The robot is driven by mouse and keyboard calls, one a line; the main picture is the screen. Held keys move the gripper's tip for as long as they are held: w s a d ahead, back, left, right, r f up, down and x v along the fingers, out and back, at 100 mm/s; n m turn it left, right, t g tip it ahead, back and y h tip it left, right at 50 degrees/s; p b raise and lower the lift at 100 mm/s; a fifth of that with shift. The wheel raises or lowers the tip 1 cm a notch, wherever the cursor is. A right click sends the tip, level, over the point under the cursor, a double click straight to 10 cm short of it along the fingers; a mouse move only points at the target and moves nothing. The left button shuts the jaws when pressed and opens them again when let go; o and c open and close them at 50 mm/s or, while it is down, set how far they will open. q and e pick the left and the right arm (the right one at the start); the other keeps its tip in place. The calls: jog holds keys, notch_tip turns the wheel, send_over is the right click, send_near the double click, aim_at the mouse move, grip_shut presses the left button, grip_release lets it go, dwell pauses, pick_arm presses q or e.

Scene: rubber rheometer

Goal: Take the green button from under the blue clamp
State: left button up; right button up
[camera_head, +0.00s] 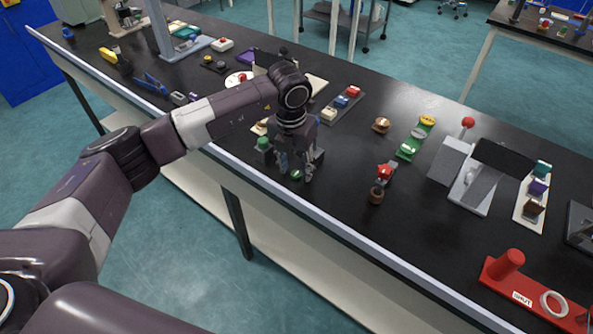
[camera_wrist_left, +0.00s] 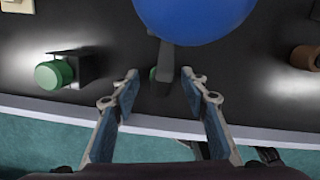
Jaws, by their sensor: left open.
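My left gripper (camera_head: 296,176) points down over the front part of the black bench, open. In the left wrist view its two fingers (camera_wrist_left: 160,78) stand apart on either side of a dark grey arm. This arm belongs to the clamp with the big round blue top (camera_wrist_left: 195,12). A small green piece (camera_wrist_left: 152,73), apparently the button, shows at the left edge of the arm's end, mostly hidden under it. In the head view green (camera_head: 296,174) shows between the fingertips. The blue top is hidden there behind my gripper. My right gripper is not in view.
A green cylinder on a dark block (camera_wrist_left: 54,74) stands left of the fingers, and a brown round part (camera_wrist_left: 306,57) lies right. The bench's front edge (camera_wrist_left: 250,131) is close. A red-topped part (camera_head: 384,172) stands to the right in the head view.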

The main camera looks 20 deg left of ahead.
pick_arm(q)
jog(key=shift+f, duration=0.25)
jog(key=c, duration=0.9)
jog(key=shift+c, duration=0.2)
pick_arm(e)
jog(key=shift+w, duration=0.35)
pick_arm(q)
jog(key=shift+r, duration=0.1)
